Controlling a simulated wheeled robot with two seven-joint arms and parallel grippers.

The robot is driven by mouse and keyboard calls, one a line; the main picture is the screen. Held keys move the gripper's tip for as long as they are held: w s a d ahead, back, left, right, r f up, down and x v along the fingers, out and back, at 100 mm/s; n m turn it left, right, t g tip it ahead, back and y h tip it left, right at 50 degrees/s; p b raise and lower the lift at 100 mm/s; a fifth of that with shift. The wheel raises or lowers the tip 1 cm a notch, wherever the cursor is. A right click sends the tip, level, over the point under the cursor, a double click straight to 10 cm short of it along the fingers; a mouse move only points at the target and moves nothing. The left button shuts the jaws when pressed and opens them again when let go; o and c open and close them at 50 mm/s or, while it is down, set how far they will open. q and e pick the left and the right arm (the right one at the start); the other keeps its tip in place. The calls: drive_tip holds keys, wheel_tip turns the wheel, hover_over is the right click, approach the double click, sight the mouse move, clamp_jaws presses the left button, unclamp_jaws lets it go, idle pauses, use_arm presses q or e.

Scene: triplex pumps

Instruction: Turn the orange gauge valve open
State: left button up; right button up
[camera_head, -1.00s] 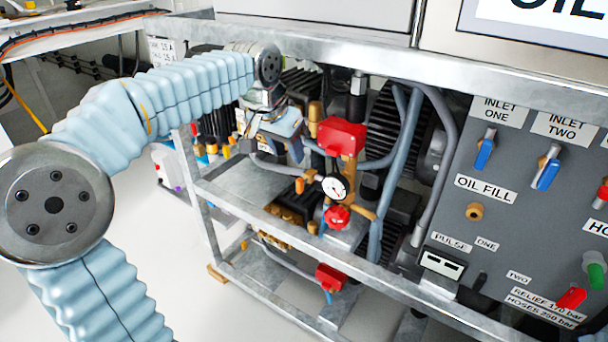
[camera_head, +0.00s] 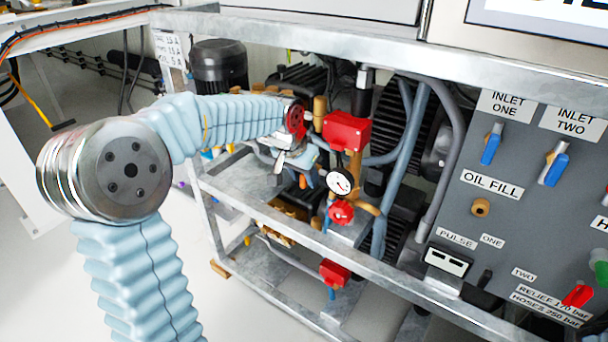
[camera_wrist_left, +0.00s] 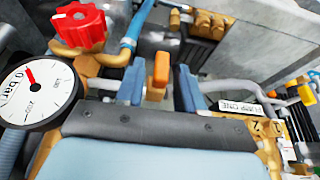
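The orange gauge valve handle (camera_wrist_left: 160,70) stands between the two blue fingers of my left gripper (camera_wrist_left: 160,87) in the left wrist view. A gap shows on both sides of the handle, so the gripper is open and not clamped on it. In the head view the left gripper (camera_head: 307,164) is just left of the round white pressure gauge (camera_head: 340,181), and mostly hides the valve. The gauge also shows at the left of the wrist view (camera_wrist_left: 38,92). My right gripper is not in view.
A red knob (camera_head: 341,212) sits below the gauge, and a red box (camera_head: 346,131) above it. Grey hoses (camera_head: 402,150) run to the right. The metal frame rail (camera_head: 300,232) crosses in front. A panel with blue levers (camera_head: 490,146) stands at the right.

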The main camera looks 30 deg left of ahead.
use_arm(q)
clamp_jaws()
drive_tip(key=shift+a+h, duration=0.25)
drive_tip(key=shift+h, duration=0.65)
drive_tip(key=shift+a+f+n+h, duration=0.15)
drive_tip(key=shift+n+h, duration=0.25)
drive_tip(key=shift+h, duration=0.4)
drive_tip(key=shift+a+f+n+t+h+b, duration=0.2)
drive_tip(key=shift+n+h+b, duration=0.6)
drive_tip(key=shift+h, duration=1.4)
drive_tip(key=shift+a+f+n+t+h+b, duration=0.15)
drive_tip(key=shift+f+n+h+b, duration=0.25)
drive_tip(key=shift+h+b, duration=1.35)
drive_tip(key=shift+a+f+n+t+h+b, duration=0.2)
drive_tip(key=shift+n+h+b, duration=0.35)
drive_tip(key=shift+h, duration=2.1)
